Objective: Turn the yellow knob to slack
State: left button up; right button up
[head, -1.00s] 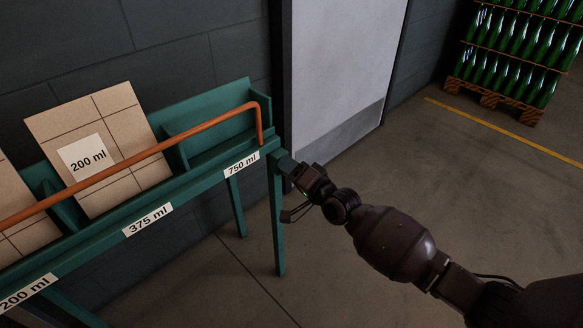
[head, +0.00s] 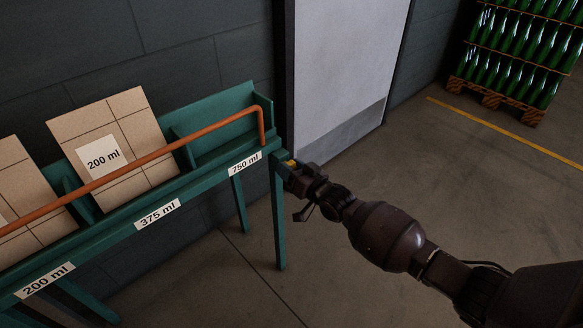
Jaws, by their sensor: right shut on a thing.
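The yellow knob (head: 291,163) shows as a small yellow patch at the right end of the green rack (head: 277,205). My right gripper (head: 293,173) is at that end of the rack and is shut on the knob, covering most of it. The fingertips are small and dark here, and the knob's angle cannot be read. My left gripper is out of view.
An orange-brown rail (head: 190,137) runs along the rack front above labels for 200 ml, 375 ml and 750 ml. A carton (head: 135,130) labelled 200 ml leans behind it. A pale door (head: 340,75) and a pallet of green bottles (head: 515,50) stand behind. The floor at right is clear.

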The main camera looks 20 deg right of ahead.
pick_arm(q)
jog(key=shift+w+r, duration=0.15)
pick_arm(e)
jog(key=shift+n, duration=0.3)
jog(key=o, duration=0.9)
pick_arm(q)
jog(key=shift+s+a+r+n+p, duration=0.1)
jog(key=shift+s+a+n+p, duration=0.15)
jog(key=shift+p, duration=0.4)
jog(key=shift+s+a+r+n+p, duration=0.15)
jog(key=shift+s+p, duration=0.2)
jog(key=shift+p, duration=0.3)
pick_arm(e)
jog(key=shift+v, duration=5.4)
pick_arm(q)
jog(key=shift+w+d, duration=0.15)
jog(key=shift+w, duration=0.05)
